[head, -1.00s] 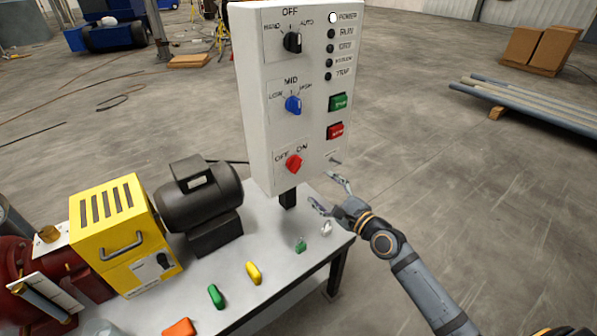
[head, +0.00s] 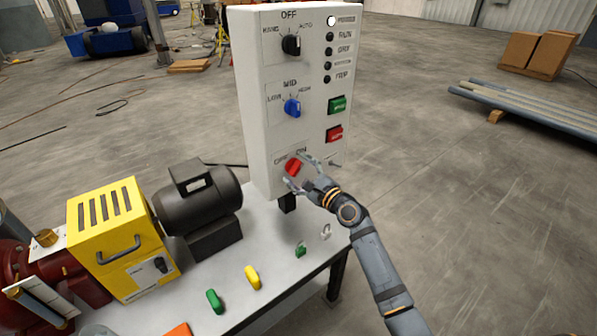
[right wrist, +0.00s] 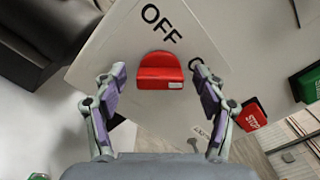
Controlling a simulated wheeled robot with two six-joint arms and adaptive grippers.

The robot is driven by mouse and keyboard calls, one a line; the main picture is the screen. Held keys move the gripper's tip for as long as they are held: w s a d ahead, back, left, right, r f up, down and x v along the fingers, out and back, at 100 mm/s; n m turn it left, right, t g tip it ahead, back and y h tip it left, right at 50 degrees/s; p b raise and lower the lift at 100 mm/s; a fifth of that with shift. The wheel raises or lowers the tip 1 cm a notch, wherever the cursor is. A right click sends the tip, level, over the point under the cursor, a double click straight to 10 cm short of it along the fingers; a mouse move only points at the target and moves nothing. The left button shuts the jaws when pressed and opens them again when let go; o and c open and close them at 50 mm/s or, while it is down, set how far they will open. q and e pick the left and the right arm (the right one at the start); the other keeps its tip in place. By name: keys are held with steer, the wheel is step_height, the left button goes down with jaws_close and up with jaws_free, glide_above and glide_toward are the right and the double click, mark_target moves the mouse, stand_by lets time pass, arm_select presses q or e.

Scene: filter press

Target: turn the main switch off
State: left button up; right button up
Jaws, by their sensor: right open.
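The main switch is a red rotary knob (head: 293,167) low on the white control panel (head: 262,120), between the OFF and ON labels. In the right wrist view the red knob (right wrist: 160,71) sits ahead, between the fingers, under the word OFF; ON is mostly hidden. My right gripper (head: 298,172) is open around the knob's front in the head view. In the right wrist view its two fingertips (right wrist: 157,74) stand apart on either side of the knob, with gaps showing, so neither is seen touching it. My left gripper is not in view.
Above the knob are a blue selector (head: 292,108) and a black selector (head: 291,44). A red stop button (head: 334,133) and a green button (head: 337,105) sit close by on the right. The table (head: 228,262) below carries a dark motor (head: 200,203) and a yellow box (head: 113,238).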

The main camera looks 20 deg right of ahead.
steer(key=c, duration=1.2)
steer(key=shift+o, duration=0.2)
